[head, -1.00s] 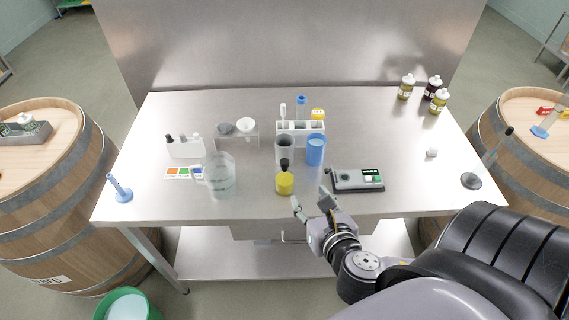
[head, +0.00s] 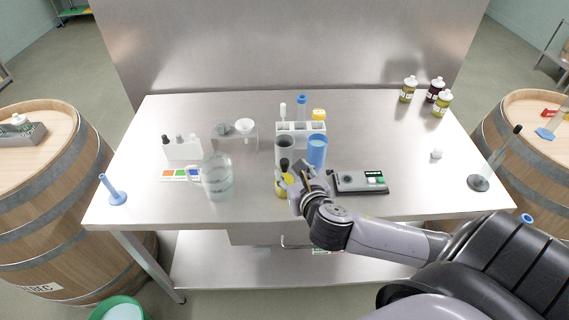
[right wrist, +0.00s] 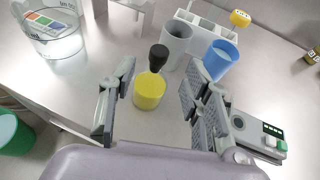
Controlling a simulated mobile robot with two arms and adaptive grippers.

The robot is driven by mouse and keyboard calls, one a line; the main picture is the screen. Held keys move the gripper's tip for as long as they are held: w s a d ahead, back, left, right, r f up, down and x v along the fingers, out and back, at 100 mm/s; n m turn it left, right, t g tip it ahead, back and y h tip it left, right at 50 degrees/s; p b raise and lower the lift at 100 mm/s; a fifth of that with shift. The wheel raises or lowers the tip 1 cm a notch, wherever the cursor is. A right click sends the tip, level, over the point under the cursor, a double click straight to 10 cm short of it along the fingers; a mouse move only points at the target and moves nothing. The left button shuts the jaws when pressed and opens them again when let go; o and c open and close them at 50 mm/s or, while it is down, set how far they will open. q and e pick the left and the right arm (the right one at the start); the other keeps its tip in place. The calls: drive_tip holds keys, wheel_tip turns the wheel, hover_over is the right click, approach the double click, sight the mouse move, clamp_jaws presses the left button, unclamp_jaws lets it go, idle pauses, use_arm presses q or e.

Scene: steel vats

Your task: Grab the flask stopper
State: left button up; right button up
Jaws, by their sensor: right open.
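The flask stopper (right wrist: 158,57) is black, with a rounded top, and stands upright on a small flask of yellow liquid (right wrist: 149,91). In the head view the stopper (head: 284,164) shows just left of my right gripper (head: 294,177), with the flask (head: 281,188) partly covered by it. In the right wrist view my right gripper (right wrist: 157,82) is open and empty, one finger on each side of the flask and stopper, with gaps on both sides. My left gripper is not in view.
A grey cup (head: 284,149) and a blue cup (head: 317,150) stand close behind the flask. A glass jug (head: 218,180) is to the left and a scale (head: 358,182) to the right. A white rack (head: 301,128) stands behind the cups.

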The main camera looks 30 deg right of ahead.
sight(284, 161)
drive_tip(key=x, duration=0.2)
drive_tip(key=p+x, duration=0.1)
drive_tip(key=shift+w+d+r, duration=0.1)
drive_tip(key=shift+w+r, duration=0.1)
drive_tip(key=shift+w, duration=0.25)
drive_tip(key=shift+w+d+f, duration=0.1)
drive_tip(key=shift+w+f, duration=0.2)
drive_tip(key=shift+w, duration=0.2)
drive_tip(key=shift+c, duration=0.3)
drive_tip(key=c, duration=0.8)
drive_tip(key=shift+r, duration=0.15)
drive_tip(key=shift+c, duration=0.3)
